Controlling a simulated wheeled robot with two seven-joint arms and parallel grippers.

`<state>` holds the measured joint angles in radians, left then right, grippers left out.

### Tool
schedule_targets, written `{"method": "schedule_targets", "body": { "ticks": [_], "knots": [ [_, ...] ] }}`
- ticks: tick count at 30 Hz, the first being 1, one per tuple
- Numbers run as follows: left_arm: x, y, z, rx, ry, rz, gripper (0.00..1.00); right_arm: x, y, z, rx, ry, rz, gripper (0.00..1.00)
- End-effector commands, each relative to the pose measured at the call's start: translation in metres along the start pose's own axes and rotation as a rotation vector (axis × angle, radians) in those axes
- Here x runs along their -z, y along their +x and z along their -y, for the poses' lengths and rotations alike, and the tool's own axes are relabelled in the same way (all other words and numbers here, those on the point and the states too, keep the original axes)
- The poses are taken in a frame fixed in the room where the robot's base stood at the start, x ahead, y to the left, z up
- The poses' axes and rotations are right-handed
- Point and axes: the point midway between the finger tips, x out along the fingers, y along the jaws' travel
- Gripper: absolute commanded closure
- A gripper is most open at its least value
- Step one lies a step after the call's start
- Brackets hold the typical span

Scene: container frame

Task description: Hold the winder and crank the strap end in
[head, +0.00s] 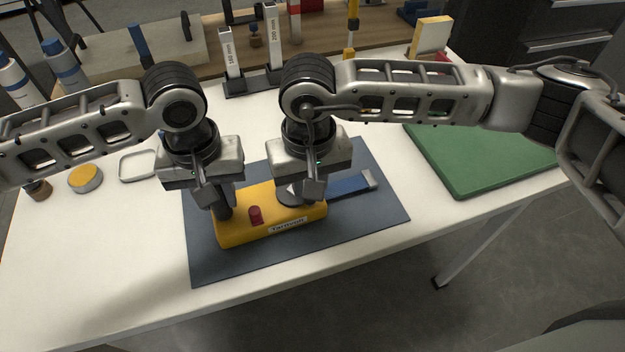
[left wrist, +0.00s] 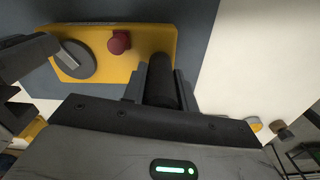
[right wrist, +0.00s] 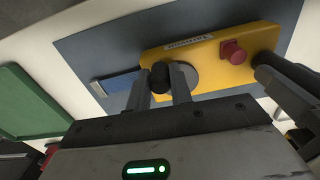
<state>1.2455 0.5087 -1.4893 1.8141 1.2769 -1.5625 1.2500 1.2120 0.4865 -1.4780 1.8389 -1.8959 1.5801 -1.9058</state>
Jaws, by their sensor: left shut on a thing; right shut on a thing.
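The yellow winder (head: 240,230) lies on a dark mat, with a red knob (head: 256,215) on top and a label on its front side. My left gripper (head: 222,208) is shut on the winder's black upright grip (left wrist: 162,82) at its left end. My right gripper (head: 300,192) is shut on the black crank knob (right wrist: 160,77) over the grey crank disc (right wrist: 184,74). The blue strap (head: 345,187) runs out of the winder's right end and lies flat on the mat, with a grey end piece (head: 370,179). My right gripper partly hides the disc in the head view.
The dark mat (head: 370,215) lies on a white table (head: 130,262). A green board (head: 480,160) is at right, a small tray (head: 137,165) and a yellow-topped tin (head: 85,178) at left. Upright gauges (head: 233,62) stand behind my arms. The table's front is clear.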

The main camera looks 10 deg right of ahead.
Motion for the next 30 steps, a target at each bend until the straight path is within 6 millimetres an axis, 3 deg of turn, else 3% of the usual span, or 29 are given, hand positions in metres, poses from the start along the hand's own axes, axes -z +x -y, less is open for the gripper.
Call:
{"method": "schedule_targets", "body": {
  "ticks": [18,30],
  "knots": [
    [0.000,-0.001,-0.001,-0.001,0.001,-0.001,1.00,-0.006,-0.001,0.021,0.004,0.539,-0.001,1.00],
    [0.000,0.000,-0.001,-0.001,0.002,0.000,1.00,-0.005,-0.001,0.027,0.004,0.710,-0.002,1.00]
  ]
}}
